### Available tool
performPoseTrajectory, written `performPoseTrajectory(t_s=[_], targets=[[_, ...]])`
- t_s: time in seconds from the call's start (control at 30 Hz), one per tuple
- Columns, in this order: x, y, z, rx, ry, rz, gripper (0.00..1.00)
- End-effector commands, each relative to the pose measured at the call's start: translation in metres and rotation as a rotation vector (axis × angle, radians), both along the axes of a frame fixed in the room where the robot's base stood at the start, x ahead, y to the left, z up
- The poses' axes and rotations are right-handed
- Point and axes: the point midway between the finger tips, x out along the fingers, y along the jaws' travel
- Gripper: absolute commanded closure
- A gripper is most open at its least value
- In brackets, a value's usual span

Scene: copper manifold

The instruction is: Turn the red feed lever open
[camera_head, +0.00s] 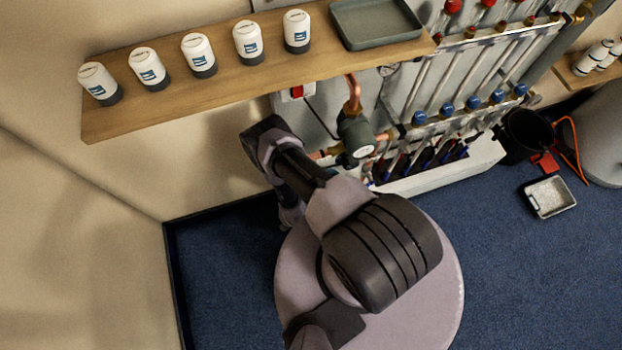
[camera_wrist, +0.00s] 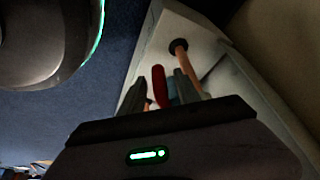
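The red feed lever (camera_wrist: 158,82) shows in the wrist view as a red upright handle. It appears between the two fingers of my gripper (camera_wrist: 160,80), with a gap on either side. The fingers are apart and do not visibly press on it; I cannot tell how deep the lever sits between them. A copper pipe (camera_wrist: 184,60) with a dark collar rises just right of the lever. In the head view my arm covers the gripper and I cannot make out the lever.
A wooden shelf (camera_head: 230,75) with several white canisters and a grey tray (camera_head: 375,22) overhangs the arm. A dark green pump (camera_head: 356,130) and the manifold (camera_head: 470,105) stand right of the arm. A bucket (camera_head: 527,133) and a small tray (camera_head: 550,197) are on the blue floor.

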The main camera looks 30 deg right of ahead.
Motion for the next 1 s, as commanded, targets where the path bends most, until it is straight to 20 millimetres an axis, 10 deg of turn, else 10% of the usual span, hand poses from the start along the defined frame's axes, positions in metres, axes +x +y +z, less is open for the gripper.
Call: performPoseTrajectory(t_s=[0.27, 1.0], targets=[[0.0, -0.0001, 0.0004, 0.0, 0.0, 0.0, 1.0], [0.0001, -0.0002, 0.0004, 0.0, 0.001, -0.001, 1.0]])
